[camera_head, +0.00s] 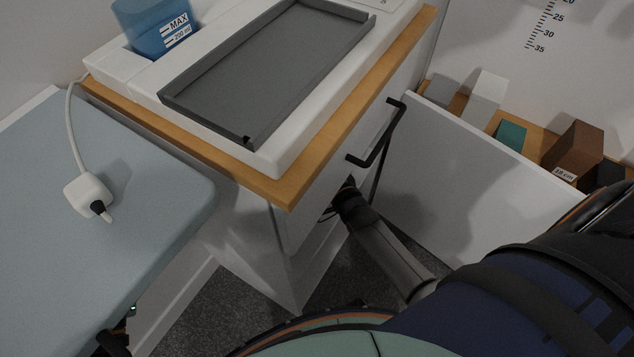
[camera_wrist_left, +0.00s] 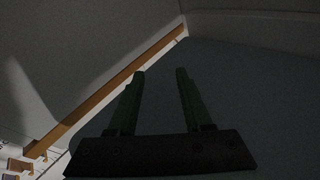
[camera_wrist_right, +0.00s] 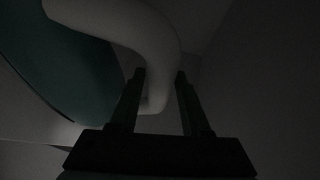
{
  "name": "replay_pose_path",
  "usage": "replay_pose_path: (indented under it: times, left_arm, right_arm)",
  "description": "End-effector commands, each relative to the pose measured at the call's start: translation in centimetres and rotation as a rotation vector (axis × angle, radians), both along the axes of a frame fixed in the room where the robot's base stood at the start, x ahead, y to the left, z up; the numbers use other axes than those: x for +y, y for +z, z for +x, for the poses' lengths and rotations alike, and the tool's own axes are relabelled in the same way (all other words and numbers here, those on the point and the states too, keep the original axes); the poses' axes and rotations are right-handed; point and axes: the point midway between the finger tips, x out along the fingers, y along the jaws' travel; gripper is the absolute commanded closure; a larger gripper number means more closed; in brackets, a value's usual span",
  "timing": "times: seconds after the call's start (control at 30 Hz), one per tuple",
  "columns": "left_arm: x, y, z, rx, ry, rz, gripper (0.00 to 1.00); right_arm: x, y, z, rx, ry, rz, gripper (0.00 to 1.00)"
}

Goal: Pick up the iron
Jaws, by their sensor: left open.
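In the head view, a white station (camera_head: 292,150) with an empty dark grey tray (camera_head: 265,72) and a blue water tank (camera_head: 150,24) stands on the wood-edged cabinet top. A white block (camera_head: 88,194) with a cord and a dark tip lies on the pale blue board. My left gripper (camera_wrist_left: 160,75) is open, with nothing between its fingers in the left wrist view.
The pale blue board (camera_head: 150,150) lies left of the cabinet. Dark carpet (camera_head: 205,310) shows below.

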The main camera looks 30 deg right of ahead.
Motion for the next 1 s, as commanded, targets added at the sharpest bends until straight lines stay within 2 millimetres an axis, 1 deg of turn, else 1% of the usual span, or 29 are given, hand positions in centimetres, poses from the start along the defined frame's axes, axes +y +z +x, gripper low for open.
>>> replay_pose_path:
  times: [0.03,0.3,0.4,1.0]
  left_arm:
    - [0.00,-0.01,0.00,0.000,0.000,0.000,0.50]
    - [0.00,-0.02,0.01,0.001,0.000,0.000,0.50]
    - [0.00,-0.03,0.01,0.001,0.000,0.000,0.50]
    - [0.01,-0.09,0.02,0.003,0.000,0.000,0.50]
  right_arm:
    - [0.01,0.00,0.00,0.000,0.000,0.000,0.60]
    - [0.02,0.00,0.01,0.000,0.000,0.000,0.91]
    - [0.03,0.00,0.01,0.000,0.000,0.000,1.00]
    - [0.05,0.02,0.03,0.000,0.000,0.001,1.00]
